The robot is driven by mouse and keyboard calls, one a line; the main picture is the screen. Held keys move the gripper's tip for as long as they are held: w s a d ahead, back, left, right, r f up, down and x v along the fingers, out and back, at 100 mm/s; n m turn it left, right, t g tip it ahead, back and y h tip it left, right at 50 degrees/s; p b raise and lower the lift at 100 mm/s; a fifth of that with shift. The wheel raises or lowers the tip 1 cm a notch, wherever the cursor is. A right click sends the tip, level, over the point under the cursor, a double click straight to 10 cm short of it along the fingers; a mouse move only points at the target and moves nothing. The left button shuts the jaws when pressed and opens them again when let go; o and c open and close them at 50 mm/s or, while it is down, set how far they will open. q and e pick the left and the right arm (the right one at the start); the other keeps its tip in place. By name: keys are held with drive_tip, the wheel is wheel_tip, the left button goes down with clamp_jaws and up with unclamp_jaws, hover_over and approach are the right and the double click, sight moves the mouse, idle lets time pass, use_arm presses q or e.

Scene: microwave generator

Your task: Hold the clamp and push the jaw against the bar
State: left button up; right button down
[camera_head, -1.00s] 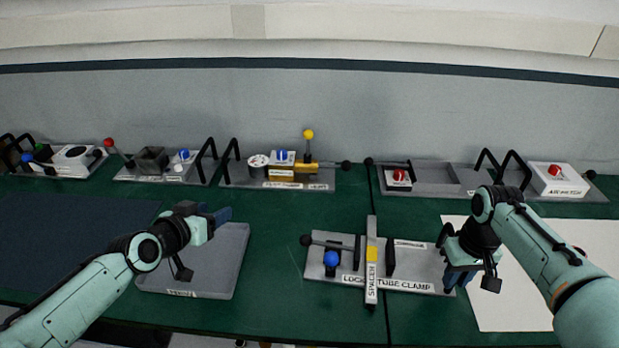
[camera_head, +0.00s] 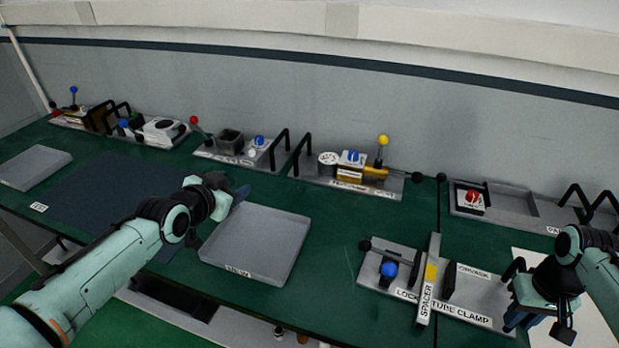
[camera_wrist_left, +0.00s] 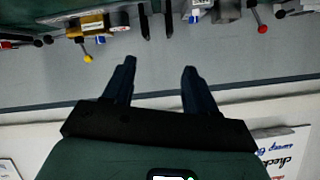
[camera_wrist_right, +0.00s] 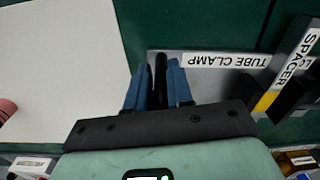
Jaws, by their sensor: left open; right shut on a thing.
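The tube clamp has a grey base plate (camera_head: 478,308) on the green bench in the head view. A grey spacer bar (camera_head: 427,288) with a yellow patch lies across it. A black jaw (camera_head: 449,287) stands just right of the bar; whether they touch is unclear. A blue ball knob (camera_head: 389,269) and a black lever are left of the bar. My right gripper (camera_head: 514,317) is at the plate's right end. The right wrist view shows its blue fingers shut on a black handle (camera_wrist_right: 161,76). My left gripper (camera_head: 240,193) is open and empty above the grey tray's left back corner.
The empty grey tray (camera_head: 262,228) lies left of the clamp. White paper (camera_wrist_right: 55,70) lies beside my right gripper. A row of fixtures with levers, handles and knobs, including a yellow ball lever (camera_head: 383,140), stands along the wall. Green bench between tray and clamp is clear.

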use_arm(q)
drive_tip(key=c, duration=0.9)
clamp_jaws()
drive_tip(key=w+d+f+g+h, duration=0.1)
drive_tip(key=w+d+g+h, duration=0.25)
drive_tip(key=d+g, duration=0.2)
drive_tip(key=s+d+f+g, duration=0.1)
drive_tip(key=d+f+g, duration=0.1)
drive_tip(key=d+f, duration=0.2)
drive_tip(key=s+d+f+m+g, duration=0.1)
drive_tip(key=s+d+f+g, duration=0.1)
drive_tip(key=d+f, duration=0.2)
drive_tip(key=s+d+f+g+h, duration=0.1)
drive_tip(key=d+f+g, duration=0.1)
drive_tip(key=d, duration=0.7)
drive_tip(key=shift+s+f+m+g, duration=0.15)
drive_tip(key=shift+f+m, duration=0.05)
drive_tip(key=shift+f, duration=0.25)
drive_tip(key=shift+s+f+m+g, duration=0.1)
drive_tip(key=shift+s+f+m, duration=0.1)
drive_tip(key=shift+f, duration=0.25)
drive_tip(key=d, duration=0.1)
drive_tip(key=s, duration=0.1)
drive_tip(key=d, duration=0.1)
drive_tip(key=shift+s+d+r, duration=0.25)
drive_tip(key=shift+d, duration=0.05)
drive_tip(key=shift+s+d, duration=0.25)
drive_tip(key=shift+d, duration=0.15)
